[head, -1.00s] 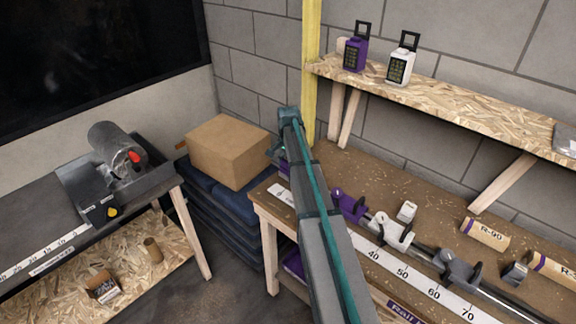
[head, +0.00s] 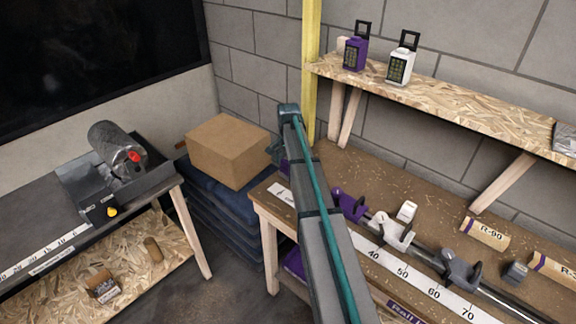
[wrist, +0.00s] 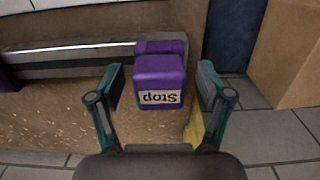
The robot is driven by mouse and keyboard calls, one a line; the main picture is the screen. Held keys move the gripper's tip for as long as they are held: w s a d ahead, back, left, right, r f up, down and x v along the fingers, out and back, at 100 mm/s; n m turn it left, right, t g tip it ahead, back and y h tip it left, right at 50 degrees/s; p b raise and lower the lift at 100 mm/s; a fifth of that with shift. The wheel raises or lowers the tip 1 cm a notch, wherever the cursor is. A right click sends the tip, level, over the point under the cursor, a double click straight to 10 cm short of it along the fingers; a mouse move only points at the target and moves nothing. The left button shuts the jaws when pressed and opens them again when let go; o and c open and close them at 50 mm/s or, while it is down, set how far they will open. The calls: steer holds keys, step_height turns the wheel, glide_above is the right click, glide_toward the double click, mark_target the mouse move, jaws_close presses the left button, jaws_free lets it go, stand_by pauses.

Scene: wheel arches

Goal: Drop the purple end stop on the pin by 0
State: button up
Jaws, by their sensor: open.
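The purple end stop (wrist: 159,82), a block with an upside-down "Stop" label, shows in the wrist view at the end of a silver rail (wrist: 75,62). My gripper (wrist: 160,88) is open, with one finger on each side of the block; small gaps show between fingers and block. I cannot tell the block's height relative to the fingers. No pin is visible; the 0 mark cannot be made out on the bench scale (head: 402,271). In the head view my arm hides most of this end of the bench.
A purple clamp (head: 348,204), a white clamp (head: 393,232) and a grey clamp (head: 460,268) sit along the rail. A cardboard box (head: 228,151) stands on dark stacked pads left of the bench. A shelf (head: 470,108) overhangs behind.

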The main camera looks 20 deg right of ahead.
step_height(320, 180, up, 11)
stand_by(0.4)
stand_by(0.4)
